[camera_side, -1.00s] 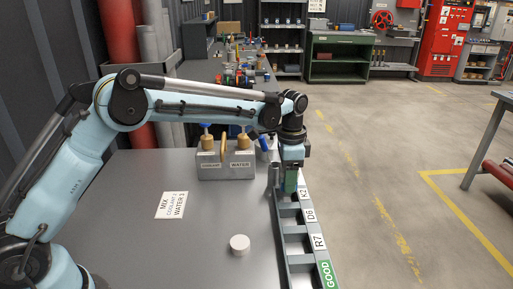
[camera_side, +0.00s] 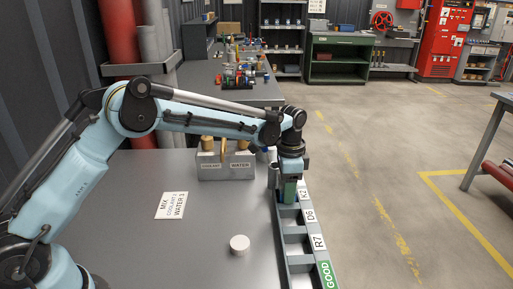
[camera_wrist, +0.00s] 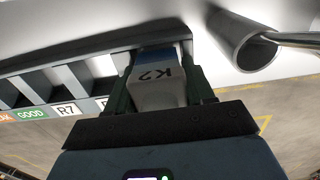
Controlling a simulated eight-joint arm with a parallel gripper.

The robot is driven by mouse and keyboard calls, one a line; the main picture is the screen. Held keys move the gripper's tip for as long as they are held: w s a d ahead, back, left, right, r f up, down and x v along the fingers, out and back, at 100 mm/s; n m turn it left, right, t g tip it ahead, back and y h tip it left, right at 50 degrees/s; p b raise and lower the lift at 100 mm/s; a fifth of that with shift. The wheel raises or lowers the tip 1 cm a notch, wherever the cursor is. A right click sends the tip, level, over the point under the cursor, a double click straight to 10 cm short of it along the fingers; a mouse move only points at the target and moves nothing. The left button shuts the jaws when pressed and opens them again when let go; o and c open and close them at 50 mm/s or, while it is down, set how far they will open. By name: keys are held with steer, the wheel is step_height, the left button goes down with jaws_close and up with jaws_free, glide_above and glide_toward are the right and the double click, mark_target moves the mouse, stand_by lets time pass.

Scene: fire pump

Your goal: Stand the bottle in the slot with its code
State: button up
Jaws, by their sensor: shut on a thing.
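A pale bottle (camera_wrist: 158,95) marked K2 is between the green fingers of my gripper (camera_wrist: 160,85) in the wrist view. Its lettering appears upside down there. In the side view my gripper (camera_side: 289,192) points down at the far end of the slotted rack (camera_side: 297,268), by the K2 label (camera_side: 303,193). It is shut on the bottle. The fingers hide most of the bottle in the side view. The bottle's lower end is at or in the K2 slot; how deep it sits I cannot tell.
The D6 (camera_side: 310,215), R7 (camera_side: 318,242) and GOOD (camera_side: 327,274) slots run toward the camera. A grey tube (camera_wrist: 240,42) stands close beside the rack. A COOLANT/WATER block (camera_side: 226,166), a MIX card (camera_side: 171,205) and a white cap (camera_side: 239,244) are on the table.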

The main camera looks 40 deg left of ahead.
steer(key=shift+f, duration=1.4)
steer(key=o, duration=1.2)
steer(key=shift+o, duration=0.2)
steer(key=shift+r, duration=0.1)
steer(key=shift+o, duration=0.4)
steer(key=shift+r, duration=4.2)
